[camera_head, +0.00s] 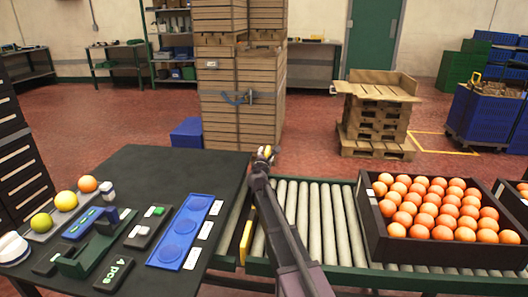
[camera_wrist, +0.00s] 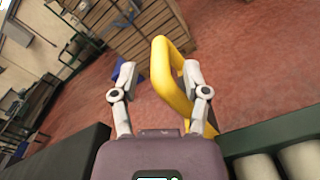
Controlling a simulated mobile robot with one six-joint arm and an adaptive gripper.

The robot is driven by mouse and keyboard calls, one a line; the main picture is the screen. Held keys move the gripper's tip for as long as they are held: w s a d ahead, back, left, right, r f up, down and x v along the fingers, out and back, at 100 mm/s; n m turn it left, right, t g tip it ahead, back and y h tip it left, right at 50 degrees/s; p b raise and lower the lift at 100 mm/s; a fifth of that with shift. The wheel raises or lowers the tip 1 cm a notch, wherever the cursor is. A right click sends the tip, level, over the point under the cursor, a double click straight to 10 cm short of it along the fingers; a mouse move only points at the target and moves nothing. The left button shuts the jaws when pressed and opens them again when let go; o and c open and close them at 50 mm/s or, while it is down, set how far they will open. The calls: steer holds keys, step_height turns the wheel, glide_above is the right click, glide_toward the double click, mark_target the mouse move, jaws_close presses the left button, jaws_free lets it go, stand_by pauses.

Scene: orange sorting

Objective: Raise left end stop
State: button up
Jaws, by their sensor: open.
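The left end stop (camera_head: 246,240) is a yellow bar at the left end of the roller conveyor, partly hidden by my arm. In the wrist view a yellow loop handle (camera_wrist: 161,75) stands up between the fingers of my gripper (camera_wrist: 157,76). The fingers are open, one on each side of the loop. The right finger looks very close to it; I cannot tell if they touch. In the head view my gripper (camera_head: 265,153) is at the conveyor's far left corner, with a bit of yellow at its tip.
The roller conveyor (camera_head: 318,215) has bare rollers right of my arm. A black crate (camera_head: 372,215) of oranges stands farther right. The dark table (camera_head: 150,165) on the left holds a blue tray (camera_head: 183,232), a green device and several fruits. Stacked wooden crates (camera_head: 215,110) stand behind.

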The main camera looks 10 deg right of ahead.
steer(key=shift+x, duration=1.75)
jaws_close()
